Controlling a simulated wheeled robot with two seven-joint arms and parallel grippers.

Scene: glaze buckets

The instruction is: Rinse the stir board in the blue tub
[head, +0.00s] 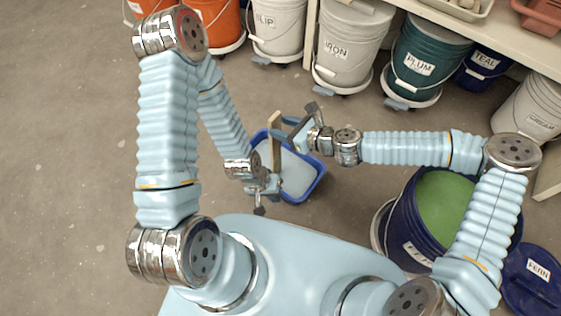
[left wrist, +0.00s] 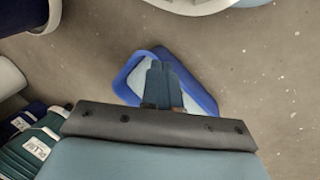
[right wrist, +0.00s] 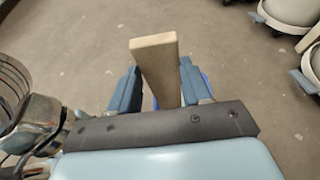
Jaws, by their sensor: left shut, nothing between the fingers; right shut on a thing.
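The blue tub (head: 308,186) stands on the floor in front of my base and holds pale, greyish liquid. It also shows in the left wrist view (left wrist: 205,98), beyond the left fingers. The stir board (head: 275,122) is a flat tan wooden strip. My right gripper (head: 283,131) is shut on it over the tub's far side, and the right wrist view shows the board (right wrist: 155,60) between the fingers. I cannot tell whether its lower end touches the liquid. My left gripper (head: 271,186) is shut and empty above the tub's near left side.
A dark blue bucket (head: 402,225) with green glaze stands open at the right, and a lid marked FERN (head: 532,280) lies beside it. Lidded buckets, including IRON (head: 345,45) and PLUM (head: 425,60), stand along the back by a shelf (head: 500,35). The floor at left is clear.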

